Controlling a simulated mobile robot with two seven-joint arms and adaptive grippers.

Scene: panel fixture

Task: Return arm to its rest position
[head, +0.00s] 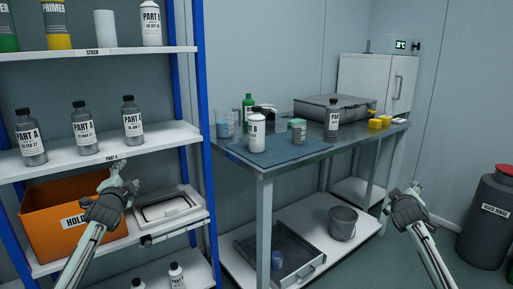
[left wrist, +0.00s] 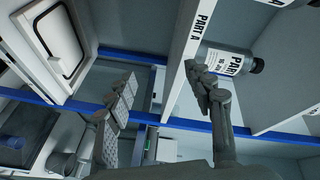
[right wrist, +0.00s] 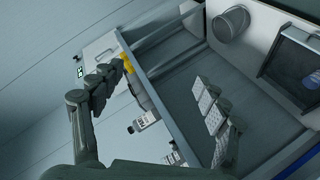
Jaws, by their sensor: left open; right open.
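My left gripper (head: 122,178) is open and empty. In the head view it appears in front of the shelf rack, over the right part of the orange HOLD bin (head: 48,212) and just below the PART A shelf edge. In the left wrist view its two fingers (left wrist: 163,82) are spread, with a PART A bottle (left wrist: 228,62) on the shelf beyond the right finger. My right gripper (head: 404,192) is open and empty at the right of the head view, in front of the bench's right end. Its spread fingers (right wrist: 158,80) show in the right wrist view with nothing between them.
Several grey PART A bottles (head: 80,142) stand on the middle shelf (head: 60,165). A white tray (head: 168,208) sits right of the bin. The workbench (head: 265,168) holds bottles, a cup and a grey case (head: 330,107). A dark drum (head: 490,225) stands at far right.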

